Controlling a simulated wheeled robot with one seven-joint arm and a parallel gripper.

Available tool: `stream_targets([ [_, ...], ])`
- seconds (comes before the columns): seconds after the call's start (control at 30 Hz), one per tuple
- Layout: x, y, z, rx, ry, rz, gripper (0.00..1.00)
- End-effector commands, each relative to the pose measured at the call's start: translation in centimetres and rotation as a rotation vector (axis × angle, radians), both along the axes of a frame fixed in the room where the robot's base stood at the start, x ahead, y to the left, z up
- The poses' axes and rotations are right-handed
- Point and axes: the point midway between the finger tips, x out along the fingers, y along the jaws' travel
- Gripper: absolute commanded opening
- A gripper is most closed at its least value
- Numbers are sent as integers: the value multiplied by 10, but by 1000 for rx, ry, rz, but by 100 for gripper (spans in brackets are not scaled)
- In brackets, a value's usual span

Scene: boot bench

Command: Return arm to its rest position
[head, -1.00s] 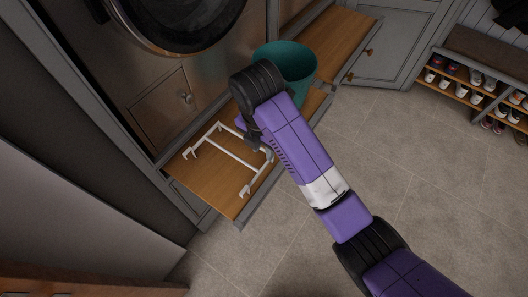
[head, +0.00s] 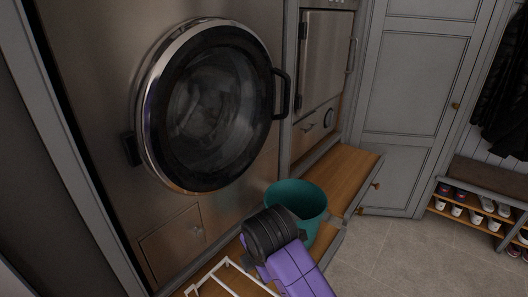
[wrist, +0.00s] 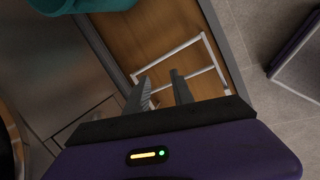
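My gripper (wrist: 161,88) is open in the wrist view, with its two grey fingers apart and nothing between them. A white wire rack (wrist: 188,60) shows beyond the fingers, lying on a wooden shelf. My arm (head: 297,272) rises from the bottom of the head view; its black joint (head: 270,234) hides the fingers there. The joint overlaps the front of a teal bucket (head: 297,196) in the picture. The rack (head: 222,279) is partly cut off at the bottom edge.
A round-doored washing machine (head: 205,105) stands behind the shelf. The pulled-out wooden shelf (head: 343,165) extends right of the bucket. A shoe bench (head: 480,178) stands at the far right. The tiled floor (head: 395,245) between is clear.

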Motion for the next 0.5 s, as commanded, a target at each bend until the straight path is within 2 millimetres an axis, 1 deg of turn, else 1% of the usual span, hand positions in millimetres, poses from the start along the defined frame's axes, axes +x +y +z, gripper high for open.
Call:
stream_targets([
  [0.03,10,9,8,81,-62,-64,29],
  [0.1,19,20,16,211,-132,-161,29],
  [0.23,22,33,26,483,-231,-352,29],
  [0.37,11,31,34,773,-291,-549,29],
  [0.47,-5,19,38,969,-321,-684,29],
  [0.5,-14,12,40,1041,-329,-733,29],
])
